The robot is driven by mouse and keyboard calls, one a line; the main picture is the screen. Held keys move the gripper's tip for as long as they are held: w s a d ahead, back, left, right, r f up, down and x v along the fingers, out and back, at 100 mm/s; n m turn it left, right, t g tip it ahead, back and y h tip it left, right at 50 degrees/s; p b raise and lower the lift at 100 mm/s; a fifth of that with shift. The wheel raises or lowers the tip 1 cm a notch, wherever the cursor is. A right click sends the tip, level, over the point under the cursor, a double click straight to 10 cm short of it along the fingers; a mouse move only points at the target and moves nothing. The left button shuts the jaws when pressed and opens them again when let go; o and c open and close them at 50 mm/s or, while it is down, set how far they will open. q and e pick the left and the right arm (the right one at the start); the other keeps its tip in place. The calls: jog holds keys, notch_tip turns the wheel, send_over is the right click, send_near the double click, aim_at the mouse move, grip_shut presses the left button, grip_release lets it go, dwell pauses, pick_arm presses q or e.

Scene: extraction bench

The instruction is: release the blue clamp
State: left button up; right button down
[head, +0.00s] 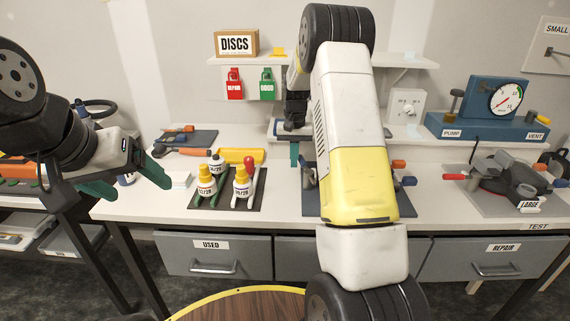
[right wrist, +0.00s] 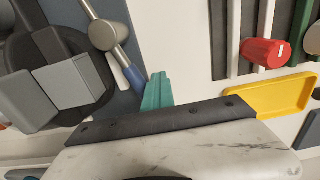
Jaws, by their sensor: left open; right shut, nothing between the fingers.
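In the right wrist view a silver bar with a round knob ends in a blue handle (right wrist: 132,76), which looks like part of the blue clamp. My right gripper (right wrist: 157,82) has its teal fingers together, just beside the blue end; I cannot tell whether they touch. The arm hides most of what stands on that mat. My left gripper (head: 140,190) is open and empty at the bench's left, left of the bottles.
A dark rack (head: 226,203) holds yellow-topped bottles and a red-knobbed item. A yellow tray (head: 238,156) lies behind it. At the right are a fixture with red and orange handles (head: 505,178) and a pump box with gauge (head: 487,122). A shelf (head: 400,61) hangs at the back.

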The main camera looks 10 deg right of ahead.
jog(key=shift+w+d, duration=0.2)
jog(key=shift+d, duration=0.45)
jog(key=shift+r, duration=0.1)
jog(key=shift+w+d+r, duration=0.1)
jog(key=shift+r, duration=0.7)
jog(key=shift+s+d+r, duration=0.1)
jog(key=shift+s+r, duration=0.1)
jog(key=shift+r, duration=0.5)
jog(key=shift+s+r, duration=0.15)
jog(key=shift+r, duration=0.55)
jog(key=shift+s+a+r, duration=0.15)
jog(key=shift+a+r, duration=0.1)
jog(key=shift+r, duration=0.6)
jog(key=shift+s+a+r, duration=0.15)
jog(key=shift+a+r, duration=0.1)
jog(key=shift+r, duration=0.6)
